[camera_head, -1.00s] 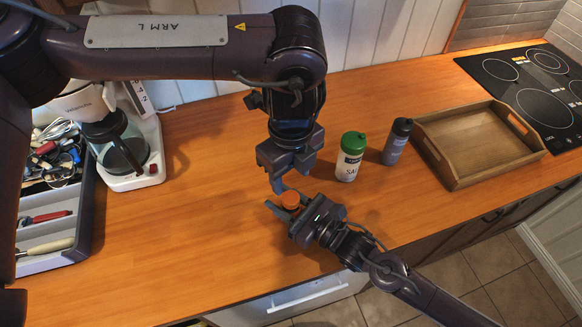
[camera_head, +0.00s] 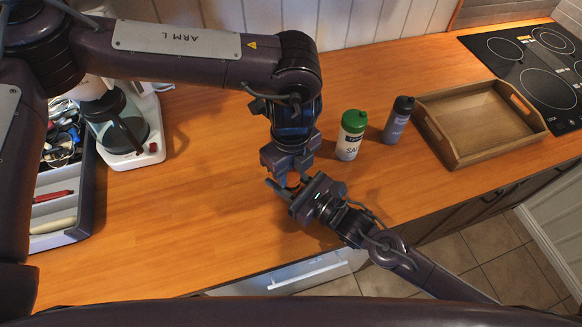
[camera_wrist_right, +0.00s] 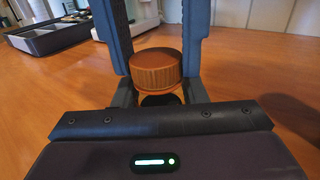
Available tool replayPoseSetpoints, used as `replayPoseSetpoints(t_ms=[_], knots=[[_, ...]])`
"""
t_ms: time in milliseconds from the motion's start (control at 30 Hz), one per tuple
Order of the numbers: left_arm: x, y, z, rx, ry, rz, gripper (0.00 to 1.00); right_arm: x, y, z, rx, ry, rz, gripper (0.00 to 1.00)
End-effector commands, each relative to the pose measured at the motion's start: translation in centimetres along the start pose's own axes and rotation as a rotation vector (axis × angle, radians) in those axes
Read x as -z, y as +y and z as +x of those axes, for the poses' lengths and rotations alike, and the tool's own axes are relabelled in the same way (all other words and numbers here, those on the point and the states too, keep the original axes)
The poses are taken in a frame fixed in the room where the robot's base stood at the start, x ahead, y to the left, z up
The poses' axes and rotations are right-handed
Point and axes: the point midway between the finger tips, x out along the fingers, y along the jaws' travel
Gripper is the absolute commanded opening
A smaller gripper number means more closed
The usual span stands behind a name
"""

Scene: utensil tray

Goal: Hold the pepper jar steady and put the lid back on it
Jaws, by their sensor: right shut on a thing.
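The orange-brown ridged lid (camera_wrist_right: 155,72) sits between two blue-grey fingers in the right wrist view. A small orange patch of it (camera_head: 293,180) shows in the head view. My left gripper (camera_head: 285,178) points down from above, with one finger on each side of the lid; whether they press on it is unclear. My right gripper (camera_wrist_right: 158,98) is shut on the pepper jar, which is mostly hidden. Only a dark part (camera_wrist_right: 160,99) shows under the lid between its fingers. I cannot tell whether the lid touches the jar.
A green-capped salt shaker (camera_head: 350,136) and a grey bottle (camera_head: 398,120) stand just right of the grippers. A wooden tray (camera_head: 455,153) lies beyond, near the hob (camera_head: 540,85). A coffee maker (camera_head: 150,153) and utensil tray (camera_head: 88,200) are at left. The counter between is clear.

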Motion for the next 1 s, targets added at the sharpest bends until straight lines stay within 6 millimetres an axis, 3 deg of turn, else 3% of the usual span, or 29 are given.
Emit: replayPoseSetpoints(t_ms=[33,200,400,567,600,700,767,1000], knots=[[0.00,0.00,-0.02,0.000,0.000,0.000,0.25,-0.03,-0.01,0.01,0.000,-0.001,0.000,0.00],[0.00,0.00,-0.03,0.000,0.000,0.000,0.06,-0.03,0.00,0.01,0.000,-0.001,0.000,0.00],[0.00,-0.02,-0.02,0.001,0.000,0.147,0.06,-0.03,0.00,0.01,0.000,-0.001,0.000,0.00],[-0.01,-0.03,-0.04,0.001,0.000,0.147,0.06,-0.03,0.00,0.01,0.000,-0.001,0.000,0.00],[-0.01,-0.03,-0.04,0.001,0.000,0.147,0.38,-0.03,0.01,0.01,0.000,-0.001,0.000,0.00],[-0.01,-0.02,-0.03,0.001,0.000,0.147,0.51,-0.03,0.01,0.01,0.000,-0.001,0.000,0.00],[-0.01,-0.02,-0.03,0.001,0.000,0.146,0.58,-0.03,0.01,0.01,0.000,-0.001,0.000,0.00],[-0.01,-0.02,-0.05,0.000,0.000,0.146,0.58,-0.03,0.00,0.01,0.000,-0.001,0.000,0.00]])
